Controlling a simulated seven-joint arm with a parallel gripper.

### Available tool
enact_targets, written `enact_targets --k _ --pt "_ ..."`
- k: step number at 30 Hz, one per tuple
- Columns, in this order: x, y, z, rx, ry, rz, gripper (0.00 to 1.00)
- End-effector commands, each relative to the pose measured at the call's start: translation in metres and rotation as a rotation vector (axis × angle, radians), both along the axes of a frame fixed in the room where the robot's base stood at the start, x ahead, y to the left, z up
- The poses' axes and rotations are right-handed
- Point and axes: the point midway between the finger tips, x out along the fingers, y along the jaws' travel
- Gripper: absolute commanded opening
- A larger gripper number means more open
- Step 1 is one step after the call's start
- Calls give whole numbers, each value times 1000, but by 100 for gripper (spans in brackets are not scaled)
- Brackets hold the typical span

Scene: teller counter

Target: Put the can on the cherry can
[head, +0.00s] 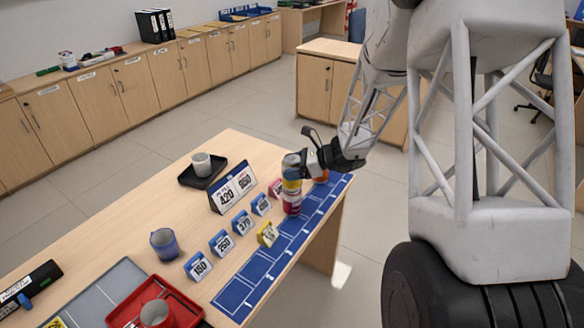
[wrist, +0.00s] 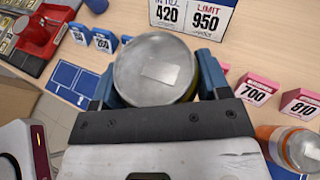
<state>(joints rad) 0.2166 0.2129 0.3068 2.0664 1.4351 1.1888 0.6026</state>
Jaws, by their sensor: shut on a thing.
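My gripper (head: 302,162) is shut on a can (head: 291,172) with a grey top and a yellow and blue side. In the wrist view its round grey lid (wrist: 157,68) shows between my two blue fingers. In the head view a red and white can (head: 291,204), seemingly the cherry can, stands upright on the blue grid mat directly below the held can. The two look lined up, with no clear gap; I cannot tell if they touch. The lower can is hidden in the wrist view.
An orange can (wrist: 292,147) stands close to the right, partly behind my gripper in the head view. Small price signs (head: 243,222) and a large sign (head: 233,187) stand beside the blue mat (head: 238,296). A blue cup (head: 164,244), black tray (head: 187,180) and red tray (head: 121,312) are farther off.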

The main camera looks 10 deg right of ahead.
Motion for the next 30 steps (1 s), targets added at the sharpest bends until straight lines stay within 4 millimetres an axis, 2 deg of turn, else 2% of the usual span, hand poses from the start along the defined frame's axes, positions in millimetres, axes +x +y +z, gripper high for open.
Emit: enact_targets --k 13,14,18,30 --pt "0 0 -3 0 -1 0 29" --pt "0 0 -3 0 -1 0 72" --pt "0 0 -3 0 -1 0 94" --pt "0 0 0 0 -1 0 95"
